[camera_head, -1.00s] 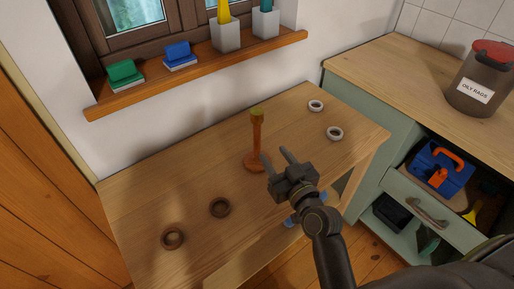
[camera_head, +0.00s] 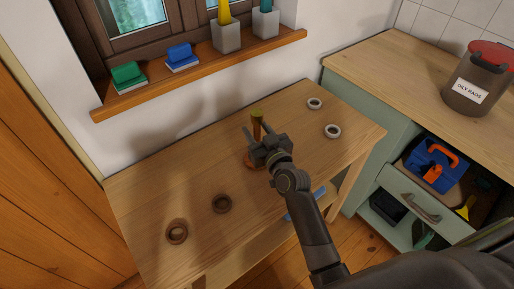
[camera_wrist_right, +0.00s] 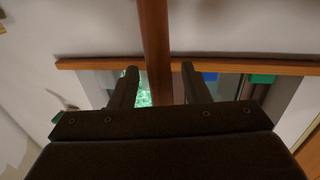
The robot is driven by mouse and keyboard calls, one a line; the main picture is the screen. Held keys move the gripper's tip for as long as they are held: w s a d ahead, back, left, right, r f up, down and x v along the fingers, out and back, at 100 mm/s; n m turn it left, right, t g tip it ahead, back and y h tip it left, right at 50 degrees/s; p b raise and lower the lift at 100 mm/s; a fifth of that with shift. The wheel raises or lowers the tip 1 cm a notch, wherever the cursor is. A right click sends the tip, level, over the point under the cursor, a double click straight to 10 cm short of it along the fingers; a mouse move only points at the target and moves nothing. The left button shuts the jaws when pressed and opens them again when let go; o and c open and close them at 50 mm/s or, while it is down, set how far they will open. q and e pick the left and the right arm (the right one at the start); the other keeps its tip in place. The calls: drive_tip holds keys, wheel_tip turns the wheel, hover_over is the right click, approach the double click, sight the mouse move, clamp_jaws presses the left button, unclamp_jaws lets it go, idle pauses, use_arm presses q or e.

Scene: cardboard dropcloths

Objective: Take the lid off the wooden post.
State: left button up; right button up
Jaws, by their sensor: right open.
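In the right wrist view the post (camera_wrist_right: 154,35) runs between the two open fingers (camera_wrist_right: 159,69), with a gap on both sides. The lid does not show in that view. My left gripper is not in view.
A windowsill (camera_head: 205,66) with blocks and pots runs behind. A counter with a lidded bin (camera_head: 470,88) stands right.

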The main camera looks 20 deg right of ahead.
sight(257, 112)
drive_tip(key=shift+c, duration=0.3)
clamp_jaws()
wheel_tip(257, 112, up, 10)
drive_tip(key=shift+r+p, duration=0.1)
drive_tip(key=shift+p, duration=1.1)
drive_tip(key=c, duration=0.5)
unclamp_jaws()
drive_tip(key=shift+c, duration=0.2)
clamp_jaws()
